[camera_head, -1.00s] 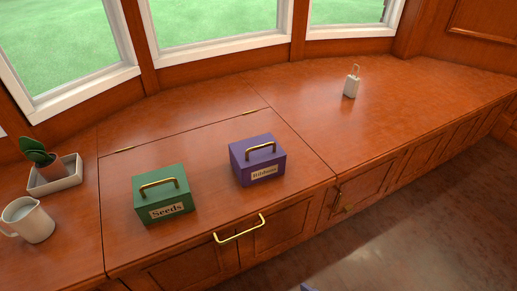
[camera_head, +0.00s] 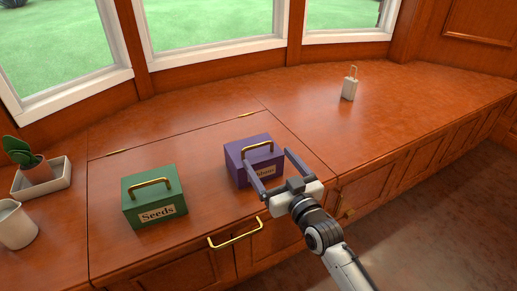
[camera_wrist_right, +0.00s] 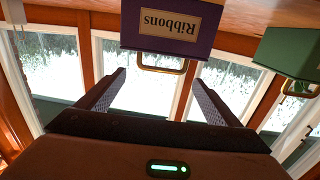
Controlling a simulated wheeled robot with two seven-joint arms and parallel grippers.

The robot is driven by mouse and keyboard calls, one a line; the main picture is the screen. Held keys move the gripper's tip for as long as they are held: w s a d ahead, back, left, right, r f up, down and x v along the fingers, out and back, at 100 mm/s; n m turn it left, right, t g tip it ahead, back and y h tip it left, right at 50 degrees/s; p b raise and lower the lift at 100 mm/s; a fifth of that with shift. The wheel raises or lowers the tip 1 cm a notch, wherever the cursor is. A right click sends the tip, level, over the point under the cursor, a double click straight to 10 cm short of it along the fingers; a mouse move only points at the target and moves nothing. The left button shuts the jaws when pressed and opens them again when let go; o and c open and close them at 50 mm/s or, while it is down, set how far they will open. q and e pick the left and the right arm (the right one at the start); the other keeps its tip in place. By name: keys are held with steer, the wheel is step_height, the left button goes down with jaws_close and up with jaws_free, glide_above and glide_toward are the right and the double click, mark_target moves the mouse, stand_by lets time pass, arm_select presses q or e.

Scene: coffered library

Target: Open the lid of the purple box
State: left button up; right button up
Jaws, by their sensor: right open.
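The purple box (camera_head: 237,153), labelled Ribbons, stands on the wooden bench top with its lid shut and a brass handle (camera_head: 258,147) on top. My right gripper (camera_head: 272,168) is open in front of the box, its two fingers pointing toward it and partly covering the label. In the right wrist view the purple box (camera_wrist_right: 168,38) appears upside down, with its brass handle (camera_wrist_right: 161,68) between and beyond the open fingers (camera_wrist_right: 160,85). Nothing is between the fingertips that I can see touching them. My left gripper is not in view.
A green Seeds box (camera_head: 155,195) stands left of the purple box. A brass pull (camera_head: 236,234) is at the bench's front edge. A white pitcher (camera_head: 16,226) and a potted plant in a tray (camera_head: 42,177) are far left. A small white object with a handle (camera_head: 349,88) stands at back right.

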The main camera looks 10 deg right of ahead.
mark_target(258, 146)
steer(key=b+x, duration=0.2)
steer(key=x, duration=0.5)
steer(key=shift+f, duration=0.1)
steer(key=shift+w, duration=0.4)
steer(key=shift+c, duration=0.4)
